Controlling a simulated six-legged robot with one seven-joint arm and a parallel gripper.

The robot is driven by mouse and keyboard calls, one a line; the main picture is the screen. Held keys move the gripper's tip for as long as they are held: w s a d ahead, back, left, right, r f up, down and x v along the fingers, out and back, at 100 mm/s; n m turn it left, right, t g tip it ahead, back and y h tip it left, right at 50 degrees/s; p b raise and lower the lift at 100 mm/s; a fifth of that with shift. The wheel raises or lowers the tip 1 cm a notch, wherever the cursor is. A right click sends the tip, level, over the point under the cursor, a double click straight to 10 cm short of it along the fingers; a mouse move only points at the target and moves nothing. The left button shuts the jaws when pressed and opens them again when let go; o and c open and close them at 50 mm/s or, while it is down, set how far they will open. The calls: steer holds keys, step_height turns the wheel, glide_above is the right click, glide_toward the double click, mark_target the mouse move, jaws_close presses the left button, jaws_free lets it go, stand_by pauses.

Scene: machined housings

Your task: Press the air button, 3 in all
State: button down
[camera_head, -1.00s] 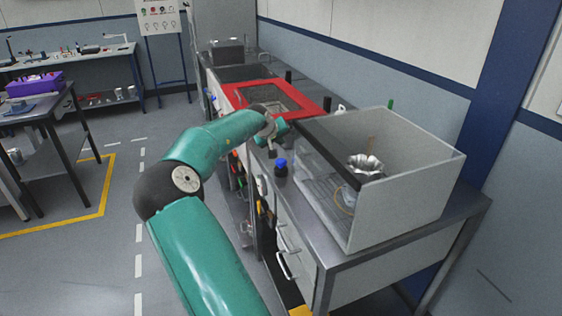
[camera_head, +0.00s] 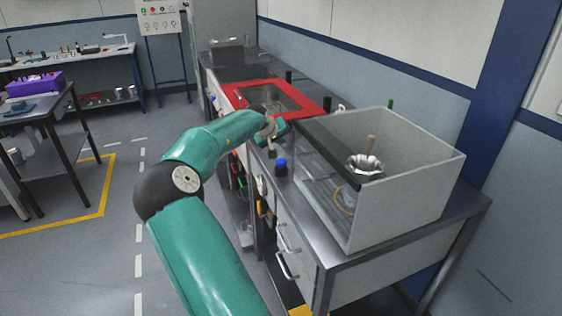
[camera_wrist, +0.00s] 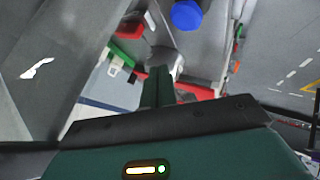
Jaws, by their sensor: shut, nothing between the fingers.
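A blue round cap (camera_head: 281,163) stands on the grey metal bench top, beside the front edge and left of the clear-fronted booth. It also shows at the top of the wrist view (camera_wrist: 187,14). No label is readable, so I cannot tell for certain that it is the air button. My gripper (camera_head: 272,152) is shut and empty, just left of and a little beyond the blue cap, apart from it in the picture. In the wrist view my shut fingers (camera_wrist: 162,66) point up the picture, below the cap. I cannot tell their exact height above the bench.
The grey booth (camera_head: 410,205) stands to the right, with a shiny metal bowl (camera_head: 366,165) inside. A red-rimmed basin (camera_head: 236,97) lies beyond my gripper. Drawer handles (camera_head: 287,266) stick out from the bench front. The floor at left is mostly open.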

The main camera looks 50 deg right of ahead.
mark_target(280, 162)
step_height(280, 162, up, 4)
steer(key=shift+f, duration=0.1)
stand_by(0.4)
steer(key=shift+f, duration=4.4)
steer(key=shift+f, duration=0.45)
